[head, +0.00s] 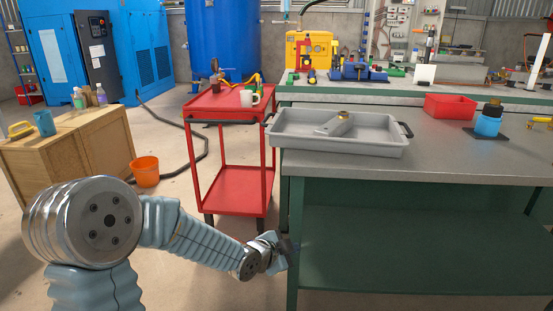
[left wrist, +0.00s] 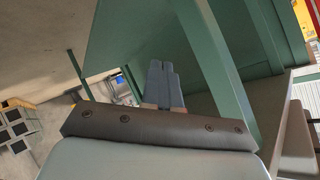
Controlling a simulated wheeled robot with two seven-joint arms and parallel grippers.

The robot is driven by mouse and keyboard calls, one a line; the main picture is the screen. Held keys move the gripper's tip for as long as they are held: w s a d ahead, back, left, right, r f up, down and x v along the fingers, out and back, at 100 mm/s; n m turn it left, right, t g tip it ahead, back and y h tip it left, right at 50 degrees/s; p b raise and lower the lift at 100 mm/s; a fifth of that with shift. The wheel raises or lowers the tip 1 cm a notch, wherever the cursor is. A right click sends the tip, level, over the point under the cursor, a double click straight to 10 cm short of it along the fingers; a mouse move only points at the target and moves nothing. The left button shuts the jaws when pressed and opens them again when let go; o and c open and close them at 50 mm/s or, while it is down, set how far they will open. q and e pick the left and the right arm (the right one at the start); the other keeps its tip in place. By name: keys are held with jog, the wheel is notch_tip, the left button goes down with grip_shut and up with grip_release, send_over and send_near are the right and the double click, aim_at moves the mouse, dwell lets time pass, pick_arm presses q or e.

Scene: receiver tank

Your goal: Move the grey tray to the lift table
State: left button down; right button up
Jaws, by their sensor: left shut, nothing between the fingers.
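The grey tray (head: 340,147) sits at the left end of the grey-topped workbench (head: 440,168), its left end near or over the bench's edge. It has a dark handle (head: 405,130) on its right end; the left handle barely shows. A grey metal part with a brass fitting (head: 343,117) lies in it. My left gripper (head: 292,247) is below the bench top, beside the green front-left leg, well below the tray. In the left wrist view its two fingers (left wrist: 162,80) are together and empty. My right gripper is not in view. I cannot pick out a lift table for certain.
A red two-shelf cart (head: 232,190) stands left of the bench, with a white mug (head: 249,98) on top. A red bin (head: 450,106) and a blue-bodied item (head: 488,122) stand on the bench. A wooden crate (head: 70,155) and orange bucket (head: 145,171) are at left.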

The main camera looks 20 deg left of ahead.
aim_at(284, 141)
pick_arm(q)
jog(key=s+a+r+m+t+b, duration=0.1)
jog(key=a+r+m+t, duration=0.25)
jog(key=r, duration=0.85)
jog(key=s+a+r+m+t+b, duration=0.1)
jog(key=a+r+m+t, duration=0.3)
jog(key=r, duration=0.8)
jog(key=shift+m+g, duration=0.55)
jog(key=shift+m, duration=0.2)
jog(key=x, duration=0.3)
jog(key=p+x, duration=0.1)
jog(key=x, duration=0.5)
jog(key=shift+w+d+p, duration=0.2)
jog(key=shift+d+p, duration=0.2)
jog(key=shift+d, duration=0.05)
jog(key=w, duration=0.1)
jog(key=w+a+p, duration=0.1)
jog(key=w, duration=0.1)
jog(key=shift+a, duration=0.35)
jog(key=shift+w+a+p, duration=0.2)
jog(key=shift+w+p, duration=0.15)
jog(key=shift+w, duration=0.1)
jog(key=shift+f, duration=0.1)
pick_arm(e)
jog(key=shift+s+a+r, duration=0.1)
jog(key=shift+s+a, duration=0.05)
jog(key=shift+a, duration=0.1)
pick_arm(q)
jog(key=shift+w+a, duration=0.6)
jog(key=shift+w, duration=0.35)
